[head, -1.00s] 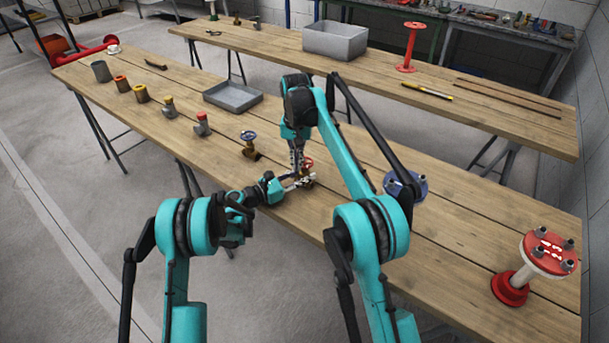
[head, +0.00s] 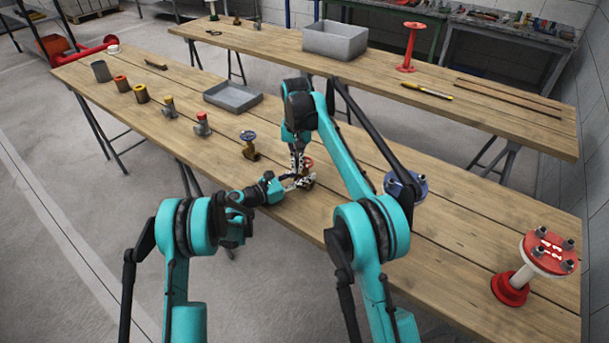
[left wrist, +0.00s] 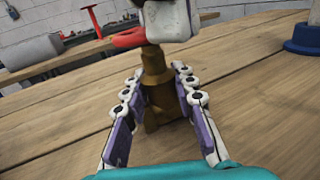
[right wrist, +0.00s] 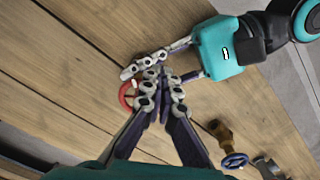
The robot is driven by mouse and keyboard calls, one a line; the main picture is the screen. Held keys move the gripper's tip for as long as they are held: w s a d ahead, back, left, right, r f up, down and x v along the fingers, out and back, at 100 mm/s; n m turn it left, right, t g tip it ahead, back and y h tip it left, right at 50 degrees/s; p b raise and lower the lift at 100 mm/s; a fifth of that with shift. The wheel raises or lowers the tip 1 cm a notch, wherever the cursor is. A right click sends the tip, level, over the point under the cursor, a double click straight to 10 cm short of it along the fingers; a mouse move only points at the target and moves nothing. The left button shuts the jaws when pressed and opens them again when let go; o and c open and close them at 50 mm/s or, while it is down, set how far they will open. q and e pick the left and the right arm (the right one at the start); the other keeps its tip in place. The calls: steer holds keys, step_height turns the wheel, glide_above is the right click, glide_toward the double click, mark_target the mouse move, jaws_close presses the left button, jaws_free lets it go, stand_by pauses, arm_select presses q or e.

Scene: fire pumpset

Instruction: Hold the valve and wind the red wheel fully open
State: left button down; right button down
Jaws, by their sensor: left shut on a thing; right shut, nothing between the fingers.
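The brass valve (left wrist: 155,88) stands on the near workbench, its body between the fingers of my left gripper (left wrist: 156,98), which is shut on it. In the head view my left gripper (head: 298,184) reaches in from the left, low over the bench. The red wheel (left wrist: 130,39) sits on top of the valve; it also shows in the head view (head: 308,162) and right wrist view (right wrist: 126,94). My right gripper (right wrist: 162,82) points down beside the wheel, fingers together and empty. Its fingertips (left wrist: 170,20) hide part of the wheel; whether they touch it I cannot tell.
A blue-wheeled valve (head: 249,144) and several fittings stand along the bench to the left, with a grey tray (head: 233,97) behind. A blue flanged piece (head: 405,186) and a red-and-white flanged stand (head: 530,265) stand to the right. Bare wood lies between them.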

steer(key=shift+s+d, duration=0.1)
steer(key=shift+d, duration=0.35)
steer(key=shift+s+d, duration=0.1)
steer(key=shift+d, duration=1)
steer(key=shift+d, duration=0.25)
step_height(320, 180, up, 6)
steer(key=shift+s, duration=0.3)
stand_by(0.4)
steer(key=shift+d, duration=0.1)
